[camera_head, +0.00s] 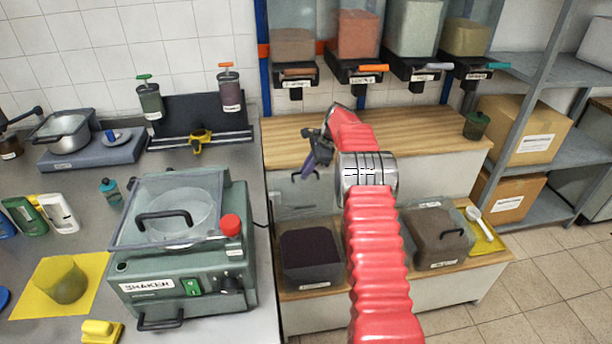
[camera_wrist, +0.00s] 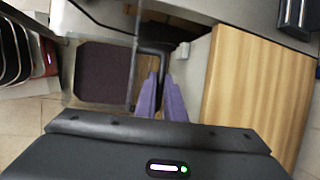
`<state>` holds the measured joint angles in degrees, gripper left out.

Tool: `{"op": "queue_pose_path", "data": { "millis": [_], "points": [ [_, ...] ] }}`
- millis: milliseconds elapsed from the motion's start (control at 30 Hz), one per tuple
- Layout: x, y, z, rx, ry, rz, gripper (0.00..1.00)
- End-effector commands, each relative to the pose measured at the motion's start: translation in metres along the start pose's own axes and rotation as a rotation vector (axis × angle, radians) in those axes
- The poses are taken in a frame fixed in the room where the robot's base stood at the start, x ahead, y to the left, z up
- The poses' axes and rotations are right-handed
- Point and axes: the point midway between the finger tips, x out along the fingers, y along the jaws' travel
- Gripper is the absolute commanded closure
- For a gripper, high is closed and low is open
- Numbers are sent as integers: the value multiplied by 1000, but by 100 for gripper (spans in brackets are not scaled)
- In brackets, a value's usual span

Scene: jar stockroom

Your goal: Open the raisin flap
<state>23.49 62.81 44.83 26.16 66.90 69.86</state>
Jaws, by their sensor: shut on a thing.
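The raisin bin (camera_head: 310,258) stands on the low shelf and holds dark purple-brown contents; its label is too small to read. Its clear flap (camera_head: 296,197) appears raised, standing steeply at the back of the bin. My gripper (camera_head: 309,164) is shut on the flap's dark handle (camera_head: 297,176), above and behind the bin. In the wrist view, the purple fingers (camera_wrist: 162,98) close around the black handle (camera_wrist: 153,62). The open-topped bin (camera_wrist: 68,72) lies to their left, and the flap shows as a thin edge. My arm partly hides the area right of the bin.
A second bin (camera_head: 440,237) with a closed, handled flap stands to the right, beside a scoop (camera_head: 474,213) on a yellow tray. A wooden counter (camera_head: 425,140) lies behind my gripper, under several dispensers. A shaker (camera_head: 185,250) stands on the left bench.

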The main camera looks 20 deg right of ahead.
Motion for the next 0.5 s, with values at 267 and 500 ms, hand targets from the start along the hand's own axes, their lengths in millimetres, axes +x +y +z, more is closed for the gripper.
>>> {"op": "queue_pose_path", "data": {
  "millis": [267, 500],
  "points": [
    [8, -6, 0, -5, 2, 12, 100],
    [9, -9, 2, -8, 3, 13, 100]
  ]
}}
